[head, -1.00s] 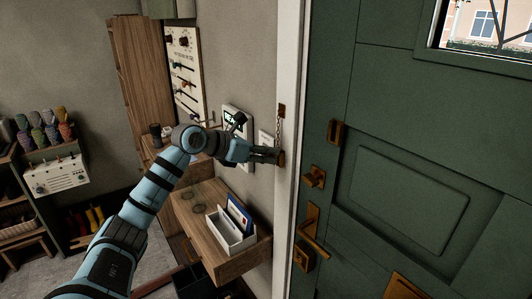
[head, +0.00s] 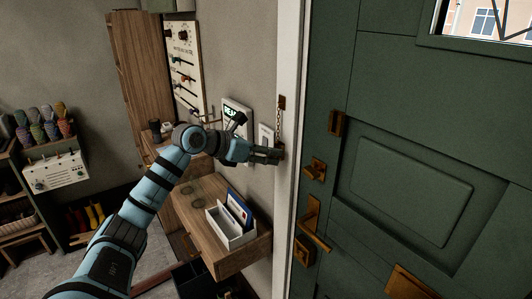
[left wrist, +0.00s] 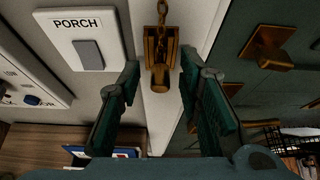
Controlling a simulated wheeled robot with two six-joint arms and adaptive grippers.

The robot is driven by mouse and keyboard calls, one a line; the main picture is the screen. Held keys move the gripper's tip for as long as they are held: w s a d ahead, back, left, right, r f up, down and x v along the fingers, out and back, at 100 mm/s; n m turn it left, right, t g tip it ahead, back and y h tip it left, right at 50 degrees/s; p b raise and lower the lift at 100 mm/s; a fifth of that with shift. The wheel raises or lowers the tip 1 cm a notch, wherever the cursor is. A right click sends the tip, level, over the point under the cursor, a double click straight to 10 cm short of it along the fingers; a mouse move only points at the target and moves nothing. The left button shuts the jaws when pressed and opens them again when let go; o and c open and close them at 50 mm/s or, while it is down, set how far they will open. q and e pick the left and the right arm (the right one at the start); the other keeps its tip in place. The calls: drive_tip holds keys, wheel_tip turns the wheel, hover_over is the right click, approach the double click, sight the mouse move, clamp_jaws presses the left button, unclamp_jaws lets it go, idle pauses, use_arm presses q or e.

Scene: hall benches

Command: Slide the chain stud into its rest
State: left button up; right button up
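The brass chain (head: 279,125) hangs from a brass plate (head: 282,102) on the white door frame. In the left wrist view the chain (left wrist: 162,12) runs down to a brass channel-shaped rest (left wrist: 149,48) on the frame. A brass stud-like piece (left wrist: 160,78) shows at its lower end; how deep it sits in the rest I cannot tell. My left gripper (head: 274,155) is at the frame beside the rest. In the left wrist view its fingers (left wrist: 160,70) are open, one on each side of the brass parts, with visible gaps. My right gripper is out of view.
The green door (head: 410,190) is on the right, with a brass slotted plate (head: 335,123), a knob (head: 315,170) and a lever handle (head: 312,226). A white PORCH switch (left wrist: 88,42) is left of the frame. A wooden shelf (head: 195,215) with a letter box (head: 226,228) is below my arm.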

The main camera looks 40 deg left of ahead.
use_arm(q)
wheel_tip(320, 180, up, 10)
idle(0.6)
idle(0.4)
